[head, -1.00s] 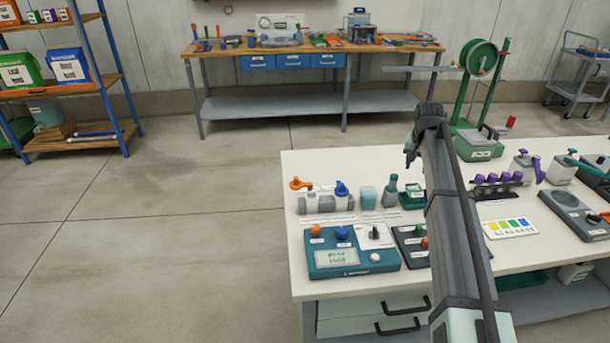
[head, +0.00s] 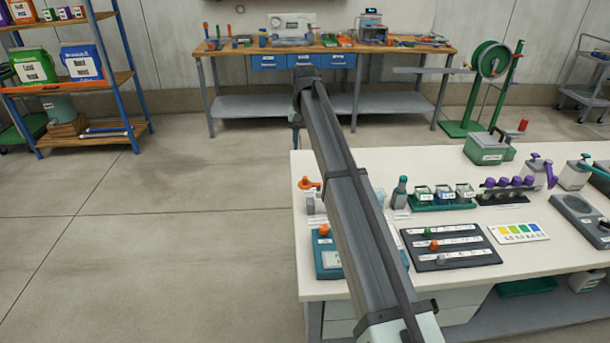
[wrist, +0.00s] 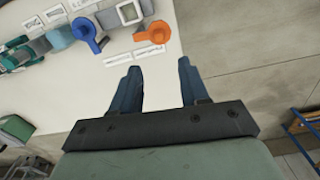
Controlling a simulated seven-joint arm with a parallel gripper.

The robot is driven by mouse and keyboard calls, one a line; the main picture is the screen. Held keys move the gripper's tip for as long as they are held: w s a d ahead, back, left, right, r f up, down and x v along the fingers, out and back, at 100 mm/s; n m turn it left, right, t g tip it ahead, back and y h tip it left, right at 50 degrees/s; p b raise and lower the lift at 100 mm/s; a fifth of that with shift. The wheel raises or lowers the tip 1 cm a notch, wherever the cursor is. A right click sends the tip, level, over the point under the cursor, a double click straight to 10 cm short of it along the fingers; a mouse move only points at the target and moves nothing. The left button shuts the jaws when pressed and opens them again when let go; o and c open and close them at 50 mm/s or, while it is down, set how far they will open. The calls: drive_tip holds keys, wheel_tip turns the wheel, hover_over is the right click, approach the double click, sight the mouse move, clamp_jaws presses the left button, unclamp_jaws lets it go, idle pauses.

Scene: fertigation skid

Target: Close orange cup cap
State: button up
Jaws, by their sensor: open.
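The orange cup cap (wrist: 155,33) is a round disc with a short arm. In the wrist view it lies at the table edge, beside a pale square-rimmed cup (wrist: 128,12) rather than over it. In the head view the orange cap (head: 308,183) shows just left of my arm, which hides much of the cup row. My gripper (wrist: 158,76) is open and empty, its two fingers apart over the table edge and floor. In the wrist picture the cap lies just beyond the fingertips, roughly in line with the gap. Height above it is hard to tell.
A blue cap (wrist: 88,33) with an arm sits beside the orange one. A green bottle (head: 400,192), a rack of small jars (head: 443,197) and a dark slider panel (head: 450,245) stand on the white table (head: 540,265). The floor left of the table is clear.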

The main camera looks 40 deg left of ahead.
sight(305, 178)
wheel_tip(305, 178, down, 13)
drive_tip(key=shift+r, duration=0.1)
idle(0.4)
clamp_jaws()
idle(0.4)
